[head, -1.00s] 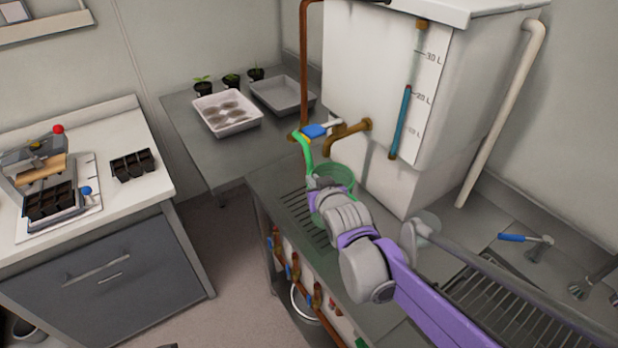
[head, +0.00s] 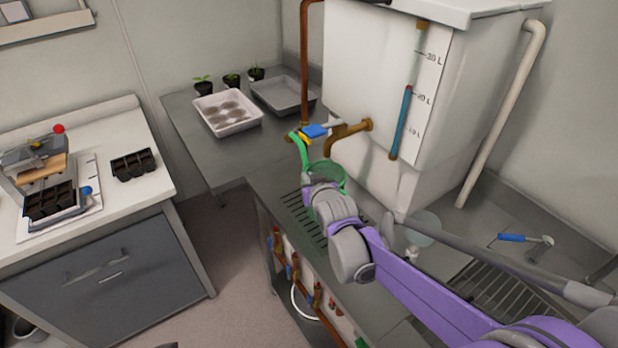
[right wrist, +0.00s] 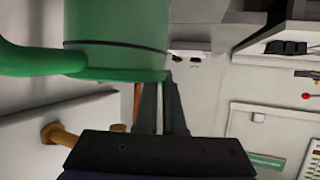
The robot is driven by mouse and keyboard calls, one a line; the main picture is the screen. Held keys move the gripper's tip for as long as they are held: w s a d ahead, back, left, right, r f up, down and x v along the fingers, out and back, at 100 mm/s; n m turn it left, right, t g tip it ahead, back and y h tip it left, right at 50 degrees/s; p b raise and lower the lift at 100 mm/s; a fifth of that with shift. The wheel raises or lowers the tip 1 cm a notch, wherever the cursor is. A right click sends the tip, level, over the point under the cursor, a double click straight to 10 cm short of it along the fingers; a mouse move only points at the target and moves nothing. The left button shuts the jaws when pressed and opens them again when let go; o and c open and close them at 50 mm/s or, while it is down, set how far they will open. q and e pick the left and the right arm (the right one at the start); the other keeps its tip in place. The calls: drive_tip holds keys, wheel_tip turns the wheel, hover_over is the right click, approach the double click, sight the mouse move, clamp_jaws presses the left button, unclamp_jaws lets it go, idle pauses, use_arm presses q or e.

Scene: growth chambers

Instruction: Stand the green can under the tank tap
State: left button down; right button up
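The green can (head: 328,170) is at the far end of the steel bench, in front of the white tank (head: 370,75). Its curved spout points left and up. The brass tank tap (head: 350,129) sticks out just above and right of the can; a blue lever (head: 314,130) shows beside it. My right gripper (right wrist: 160,85) is shut at the rim of the can (right wrist: 118,25), which appears upside down in the right wrist view. My right arm hides the can's base, so I cannot tell whether it touches the bench. My left gripper is not in view.
A slotted drain (head: 300,212) lies left of my right arm. A copper pipe (head: 304,60) stands left of the tank. A blue-handled tool (head: 512,238) lies on the bench at right. Trays (head: 228,113) and potted seedlings stand on the table behind.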

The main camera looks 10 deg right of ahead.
drive_tip(key=o, duration=0.5)
drive_tip(key=shift+c, duration=0.2)
drive_tip(key=shift+r, duration=0.15)
drive_tip(key=v, duration=1.2)
drive_tip(key=s+f+g, duration=0.2)
drive_tip(key=s+f, duration=0.2)
drive_tip(key=s, duration=0.3)
drive_tip(key=s+d+f+g, duration=0.1)
drive_tip(key=s+f+g, duration=0.2)
drive_tip(key=s+f, duration=0.2)
drive_tip(key=s+d+f+g, duration=0.1)
drive_tip(key=s+f+g, duration=0.2)
drive_tip(key=s, duration=0.7)
drive_tip(key=shift+s+f+p, duration=0.1)
drive_tip(key=shift+f+p, duration=0.25)
drive_tip(key=shift+f, duration=0.5)
